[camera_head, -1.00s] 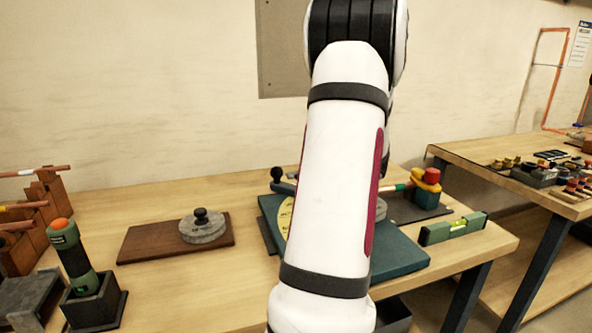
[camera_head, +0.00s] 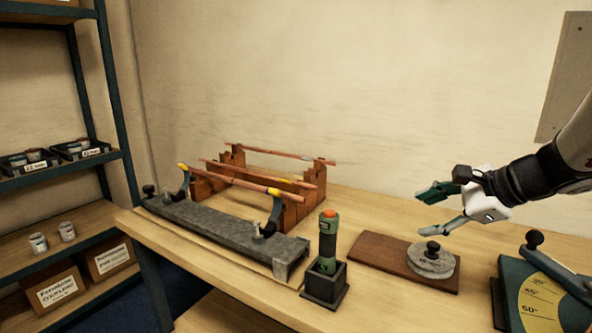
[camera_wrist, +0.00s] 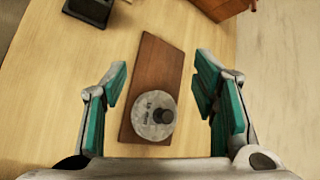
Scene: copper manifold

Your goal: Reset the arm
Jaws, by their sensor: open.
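My gripper (camera_head: 436,208) is at the right in the head view, in the air above the wooden board with the round grey disc. Its green-padded fingers are apart with nothing between them. The wrist view also shows my gripper (camera_wrist: 162,98) open. Below it lie the brown board (camera_wrist: 162,62) and the grey disc (camera_wrist: 146,122) with a black knob, at the board's near end. They also show in the head view as the board (camera_head: 378,252) and the disc (camera_head: 424,266).
A green tool with an orange top (camera_head: 328,243) stands in a black holder (camera_head: 322,290). Left of it are a grey metal bench fixture (camera_head: 215,228) and a wooden rack (camera_head: 315,190) with copper pipes. A teal angle plate (camera_head: 512,285) is at the right. Shelves (camera_head: 70,165) stand left.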

